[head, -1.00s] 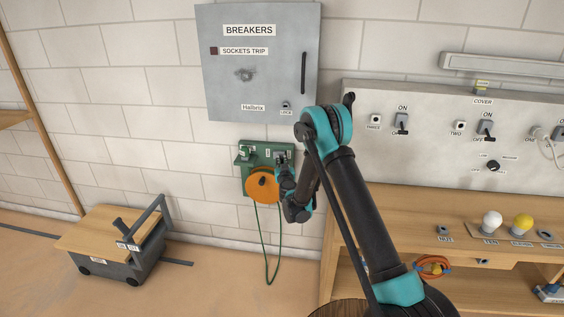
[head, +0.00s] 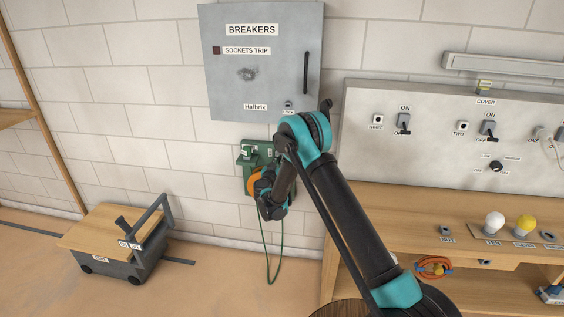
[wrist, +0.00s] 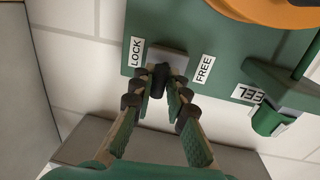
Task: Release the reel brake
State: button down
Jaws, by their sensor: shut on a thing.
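The reel brake is a small black lever (wrist: 158,80) on a grey base, in the wrist view. It stands between the LOCK label (wrist: 137,52) and the FREE label (wrist: 203,69), leaning slightly to the LOCK side. My gripper (wrist: 161,84) is shut on this lever, one finger on each side. The lever sits on a green panel (wrist: 228,75) on the wall. The orange reel (wrist: 270,8) shows at the top of the wrist view. In the head view my arm hides the lever and part of the reel (head: 254,184).
A green cord (head: 268,262) hangs below the reel. The grey breaker cabinet (head: 285,75) is above it. A workbench (head: 400,204) with a switch panel (head: 380,155) stands to the right. A wheeled cart (head: 95,232) stands on the floor at left.

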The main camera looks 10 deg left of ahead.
jog(key=shift+w+a+m+g+h, duration=0.1)
jog(key=shift+a+m+g+h, duration=0.45)
jog(key=shift+m+h, duration=0.7)
jog(key=shift+w+a+m+g+h, duration=0.2)
jog(key=shift+m+g+h, duration=0.55)
jog(key=shift+h, duration=0.95)
jog(key=shift+w+a+m+g+h, duration=0.1)
jog(key=shift+a+m+g+h, duration=0.45)
jog(key=shift+m+h, duration=0.75)
jog(key=shift+h, duration=0.25)
jog(key=shift+d, duration=0.1)
jog(key=c, duration=1.5)
grip_release()
